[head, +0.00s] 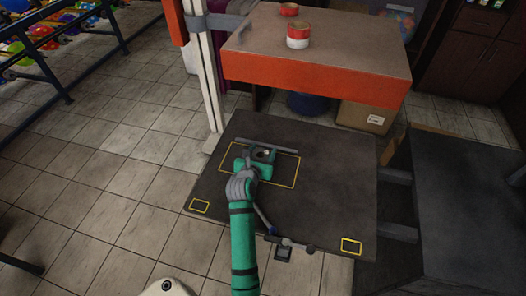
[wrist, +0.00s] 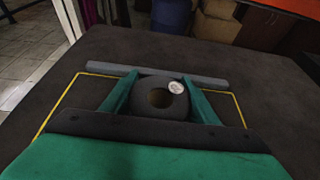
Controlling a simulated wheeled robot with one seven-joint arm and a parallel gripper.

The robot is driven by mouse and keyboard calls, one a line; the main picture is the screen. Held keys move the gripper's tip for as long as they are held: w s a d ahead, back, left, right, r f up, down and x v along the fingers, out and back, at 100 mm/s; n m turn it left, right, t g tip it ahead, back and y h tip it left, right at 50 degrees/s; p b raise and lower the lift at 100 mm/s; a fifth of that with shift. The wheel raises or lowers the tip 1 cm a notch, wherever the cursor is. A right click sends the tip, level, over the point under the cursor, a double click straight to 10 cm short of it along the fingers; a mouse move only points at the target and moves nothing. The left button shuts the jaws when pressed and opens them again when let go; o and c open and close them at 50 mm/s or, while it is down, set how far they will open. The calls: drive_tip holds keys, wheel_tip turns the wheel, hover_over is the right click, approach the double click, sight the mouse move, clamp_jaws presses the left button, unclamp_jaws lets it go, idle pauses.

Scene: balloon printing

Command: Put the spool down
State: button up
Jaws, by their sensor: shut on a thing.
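The spool (wrist: 151,97) is a dark, rounded piece with a hole in its middle and a small white round label. My gripper (wrist: 160,105) is shut on it, with one green finger on each side. In the head view the spool (head: 264,154) shows at the end of my gripper (head: 258,162), over the yellow-outlined rectangle (head: 297,172) on the dark table (head: 335,185). A grey bar (wrist: 170,72) lies just beyond the spool. I cannot tell whether the spool touches the table, as its underside is hidden.
An orange-sided raised table (head: 310,82) with red and white rolls (head: 298,36) stands behind the dark table. A white post (head: 208,85) rises at its left. Two small yellow rectangles (head: 351,246) mark the front corners. The right part of the dark table is clear.

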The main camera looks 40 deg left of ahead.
drive_tip(key=shift+f, duration=0.15)
drive_tip(key=o, duration=1)
drive_tip(key=shift+w, duration=0.1)
drive_tip(key=shift+o, duration=0.2)
